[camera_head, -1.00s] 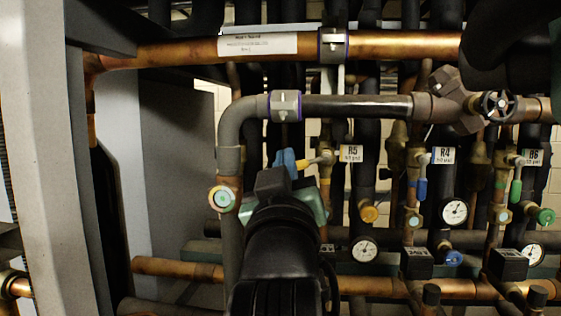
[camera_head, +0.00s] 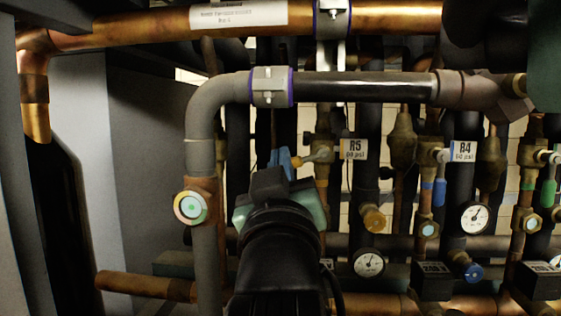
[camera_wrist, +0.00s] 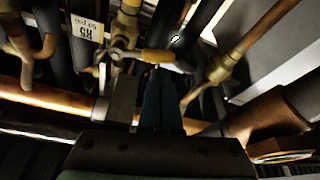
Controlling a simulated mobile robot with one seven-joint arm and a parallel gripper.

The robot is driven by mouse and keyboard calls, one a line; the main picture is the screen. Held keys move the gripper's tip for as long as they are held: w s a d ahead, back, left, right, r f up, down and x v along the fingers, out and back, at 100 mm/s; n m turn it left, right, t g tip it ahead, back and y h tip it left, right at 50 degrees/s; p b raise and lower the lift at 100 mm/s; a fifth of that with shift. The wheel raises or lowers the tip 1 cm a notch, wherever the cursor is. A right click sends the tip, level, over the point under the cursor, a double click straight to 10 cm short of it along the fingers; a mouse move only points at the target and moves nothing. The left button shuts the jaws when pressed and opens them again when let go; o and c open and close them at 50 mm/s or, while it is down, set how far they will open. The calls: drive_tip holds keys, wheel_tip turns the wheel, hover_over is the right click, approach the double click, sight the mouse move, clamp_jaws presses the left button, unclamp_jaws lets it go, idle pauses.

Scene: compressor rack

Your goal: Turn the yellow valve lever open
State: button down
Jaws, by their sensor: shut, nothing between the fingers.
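The yellow valve lever (camera_head: 297,159) sticks out to the left from a brass valve (camera_head: 324,148) beside the R5 tag. It also shows in the wrist view (camera_wrist: 158,57), running sideways just beyond my fingertips. My gripper (camera_head: 281,158) has blue fingers, shut with nothing between them, at the lever's left end. In the wrist view the fingers (camera_wrist: 162,75) point up at the lever. I cannot tell whether they touch it. My dark wrist hides what is below the fingers in the head view.
A grey pipe (camera_head: 205,125) with a round gauge-like fitting (camera_head: 190,207) stands left of my arm and bends right above it. A copper pipe (camera_head: 120,38) crosses the top. Blue (camera_head: 440,190) and green levers (camera_head: 549,192), dials and pipes crowd the right.

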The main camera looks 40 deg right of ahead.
drive_tip(key=shift+s+d+f+n+t+y+p, duration=0.1)
drive_tip(key=shift+f+n+t+y+p, duration=0.2)
drive_tip(key=shift+n, duration=0.45)
drive_tip(key=shift+s+f+n+t+y+p, duration=0.1)
drive_tip(key=shift+f+n+y, duration=0.1)
drive_tip(key=shift+n+y, duration=0.4)
drive_tip(key=s+d+f+n+y, duration=0.1)
drive_tip(key=n, duration=0.3)
drive_tip(key=s+f+n+y, duration=0.1)
drive_tip(key=n, duration=0.3)
drive_tip(key=s+d+f+n+y+p, duration=0.1)
drive_tip(key=f+n+y, duration=0.1)
drive_tip(key=n, duration=0.3)
drive_tip(key=shift+d, duration=0.3)
drive_tip(key=shift+s+d+r, duration=0.1)
drive_tip(key=shift+s+d, duration=0.05)
idle(0.3)
idle(0.5)
